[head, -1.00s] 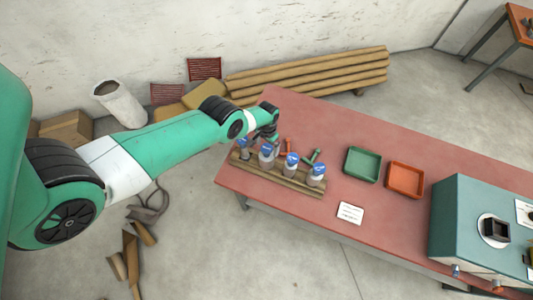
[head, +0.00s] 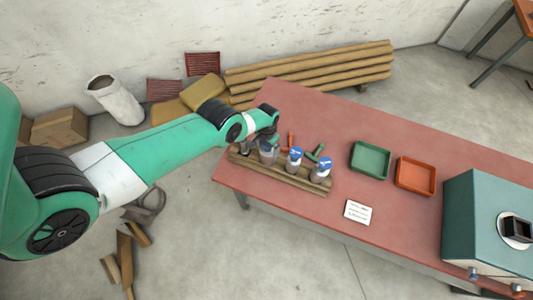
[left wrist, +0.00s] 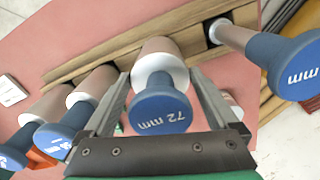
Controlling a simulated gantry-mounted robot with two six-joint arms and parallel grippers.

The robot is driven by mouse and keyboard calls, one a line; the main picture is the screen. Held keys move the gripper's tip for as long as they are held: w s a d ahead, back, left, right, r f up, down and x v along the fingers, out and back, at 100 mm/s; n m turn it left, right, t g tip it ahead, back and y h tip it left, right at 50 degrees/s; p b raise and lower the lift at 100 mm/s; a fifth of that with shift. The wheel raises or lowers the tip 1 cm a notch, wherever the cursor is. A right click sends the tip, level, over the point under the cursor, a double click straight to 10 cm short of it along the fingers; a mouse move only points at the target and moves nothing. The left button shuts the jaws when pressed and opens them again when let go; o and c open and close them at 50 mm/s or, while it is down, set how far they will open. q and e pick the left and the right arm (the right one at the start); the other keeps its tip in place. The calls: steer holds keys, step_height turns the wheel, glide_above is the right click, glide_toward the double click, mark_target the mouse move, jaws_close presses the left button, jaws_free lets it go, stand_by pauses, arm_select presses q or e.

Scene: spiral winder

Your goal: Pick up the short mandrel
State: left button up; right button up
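Several blue-capped mandrels stand in a wooden rack (head: 283,178) near the red table's left end. One mandrel, capped "72 mm" (left wrist: 160,110), stands between the two fingers of my left gripper (left wrist: 160,80) in the left wrist view. The fingers are apart, one on each side, with the tips close to its pale collar; I cannot make out contact. A thinner mandrel (left wrist: 275,60) stands to the right, and two more (left wrist: 65,130) to the left. In the head view my left gripper (head: 267,140) is over the rack's left part. Which mandrel is the short one cannot be read. My right gripper is not in view.
A green tray (head: 370,160) and an orange tray (head: 415,176) lie right of the rack. A white card (head: 357,212) lies in front. A teal machine (head: 490,215) stands at the right. Red and green tools (head: 318,151) lie behind the rack.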

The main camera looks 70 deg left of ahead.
arm_select(q)
jaws_close()
steer(key=shift+r, duration=0.1)
stand_by(0.3)
